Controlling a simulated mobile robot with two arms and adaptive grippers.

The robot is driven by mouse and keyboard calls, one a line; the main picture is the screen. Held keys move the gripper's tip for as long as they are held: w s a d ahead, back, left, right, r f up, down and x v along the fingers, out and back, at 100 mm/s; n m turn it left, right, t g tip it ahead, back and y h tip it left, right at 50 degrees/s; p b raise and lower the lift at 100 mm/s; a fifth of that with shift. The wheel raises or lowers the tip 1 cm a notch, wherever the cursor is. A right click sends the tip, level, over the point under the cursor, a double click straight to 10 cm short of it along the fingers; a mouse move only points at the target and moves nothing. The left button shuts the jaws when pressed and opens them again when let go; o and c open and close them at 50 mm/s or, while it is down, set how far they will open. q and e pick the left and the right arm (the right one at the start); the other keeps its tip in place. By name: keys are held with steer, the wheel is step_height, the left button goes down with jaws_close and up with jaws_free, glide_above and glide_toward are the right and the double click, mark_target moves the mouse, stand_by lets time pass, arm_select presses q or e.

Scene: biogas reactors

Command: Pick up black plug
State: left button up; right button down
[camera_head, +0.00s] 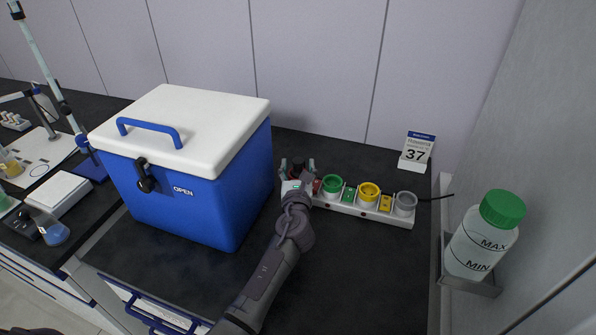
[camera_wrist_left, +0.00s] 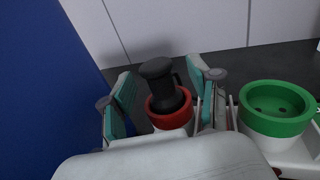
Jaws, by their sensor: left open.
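The black plug (camera_wrist_left: 158,72) stands upright in a red-rimmed socket (camera_wrist_left: 170,106) in the left wrist view. In the head view this socket is at the left end of a white power strip (camera_head: 345,209) and is mostly hidden by my gripper. My left gripper (camera_head: 297,168) is open, with its teal-padded fingers on either side of the plug and the red socket. In the left wrist view the fingers (camera_wrist_left: 160,88) appear apart from the plug. My right gripper is not in view.
A blue cooler (camera_head: 190,200) with a white lid stands close left of the gripper. Green (camera_head: 332,184), yellow (camera_head: 369,194) and grey (camera_head: 405,204) sockets follow to the right. The dark counter in front is clear.

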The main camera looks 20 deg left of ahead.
arm_select(q)
steer(key=shift+w+a, duration=0.1)
steer(key=shift+w, duration=0.25)
steer(key=shift+s, duration=0.1)
steer(key=shift+c, duration=0.7)
jaws_close()
